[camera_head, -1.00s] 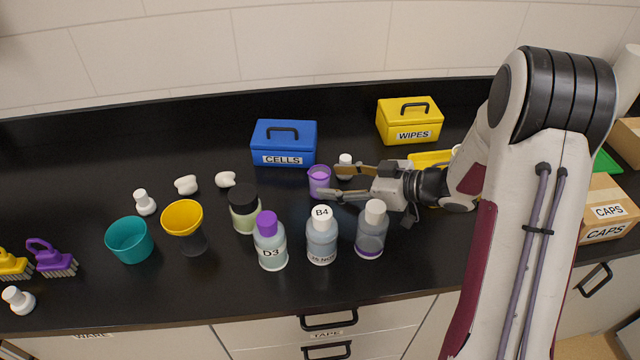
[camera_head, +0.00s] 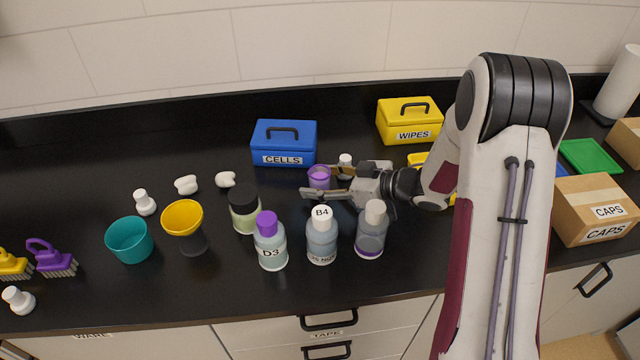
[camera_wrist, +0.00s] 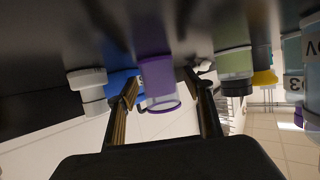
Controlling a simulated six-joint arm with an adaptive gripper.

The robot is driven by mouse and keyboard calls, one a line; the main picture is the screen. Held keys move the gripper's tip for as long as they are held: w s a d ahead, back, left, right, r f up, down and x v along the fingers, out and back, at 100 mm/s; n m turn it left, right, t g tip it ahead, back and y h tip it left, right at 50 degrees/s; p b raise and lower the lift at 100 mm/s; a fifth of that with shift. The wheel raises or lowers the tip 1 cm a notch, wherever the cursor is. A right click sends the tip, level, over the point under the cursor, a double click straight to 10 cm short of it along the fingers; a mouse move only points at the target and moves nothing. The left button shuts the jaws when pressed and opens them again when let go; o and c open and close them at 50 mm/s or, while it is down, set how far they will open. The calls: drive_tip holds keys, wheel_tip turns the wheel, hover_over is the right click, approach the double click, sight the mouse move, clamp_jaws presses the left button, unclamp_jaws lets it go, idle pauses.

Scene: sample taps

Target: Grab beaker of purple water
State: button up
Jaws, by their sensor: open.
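The beaker of purple water (camera_head: 319,176) is a small clear cup with purple contents, standing upright on the black counter in front of the blue CELLS box. In the wrist view the beaker (camera_wrist: 159,82) appears upside down, between the two fingers. My gripper (camera_head: 318,185) is open and level, with its fingers reaching left beside the beaker. One finger passes in front of it, and the other lies on its right and back side. I cannot tell whether either finger touches the beaker.
A small white-capped bottle (camera_head: 345,163) stands close behind my gripper. Bottles D3 (camera_head: 270,246), B4 (camera_head: 321,240) and a purple-banded one (camera_head: 371,236) stand in front. The blue CELLS box (camera_head: 283,145) is behind. A dark-lidded jar (camera_head: 244,211) stands to the left.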

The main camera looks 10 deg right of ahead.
drive_tip(key=c, duration=1.2)
drive_tip(key=shift+r, duration=0.45)
drive_tip(key=shift+r, duration=4.35)
drive_tip(key=shift+r, duration=0.2)
